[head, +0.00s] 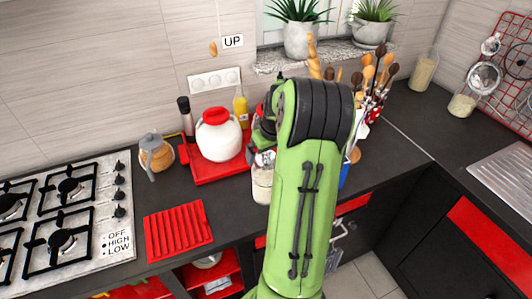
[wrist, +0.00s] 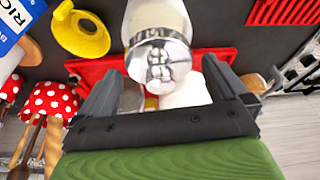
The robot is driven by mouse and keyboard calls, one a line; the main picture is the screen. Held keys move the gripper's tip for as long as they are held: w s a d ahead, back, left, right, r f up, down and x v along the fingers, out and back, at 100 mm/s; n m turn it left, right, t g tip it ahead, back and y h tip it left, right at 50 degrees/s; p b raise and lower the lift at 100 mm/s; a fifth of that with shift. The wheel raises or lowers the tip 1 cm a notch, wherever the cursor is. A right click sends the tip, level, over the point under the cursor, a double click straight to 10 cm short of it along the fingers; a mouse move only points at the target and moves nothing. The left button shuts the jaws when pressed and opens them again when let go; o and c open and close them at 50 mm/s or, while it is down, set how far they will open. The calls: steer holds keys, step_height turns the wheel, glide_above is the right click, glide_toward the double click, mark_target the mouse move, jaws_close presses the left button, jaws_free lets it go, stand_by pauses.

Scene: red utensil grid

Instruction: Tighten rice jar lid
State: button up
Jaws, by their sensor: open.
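The rice jar (head: 262,187), clear with white contents, stands on the dark counter in the head view, partly behind my arm. It also shows in the wrist view (wrist: 158,14), and its shiny metal lid (wrist: 158,57) sits at its mouth. I cannot tell how tight the lid is. My gripper (wrist: 158,74) is open, with one dark finger on each side of the lid in the picture. I cannot tell whether either finger touches it. In the head view my arm hides most of the gripper and the lid.
A white container with a red lid (head: 217,118) stands on a red tray (head: 188,160) behind the jar. A red ridged rack (head: 178,231) lies to the left, near the stove (head: 70,215). Utensils (head: 372,80) crowd the right. A yellow item (wrist: 80,35) is close by.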

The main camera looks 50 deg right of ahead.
steer(key=shift+c, duration=0.2)
steer(key=c, duration=1.2)
steer(key=shift+f, duration=0.25)
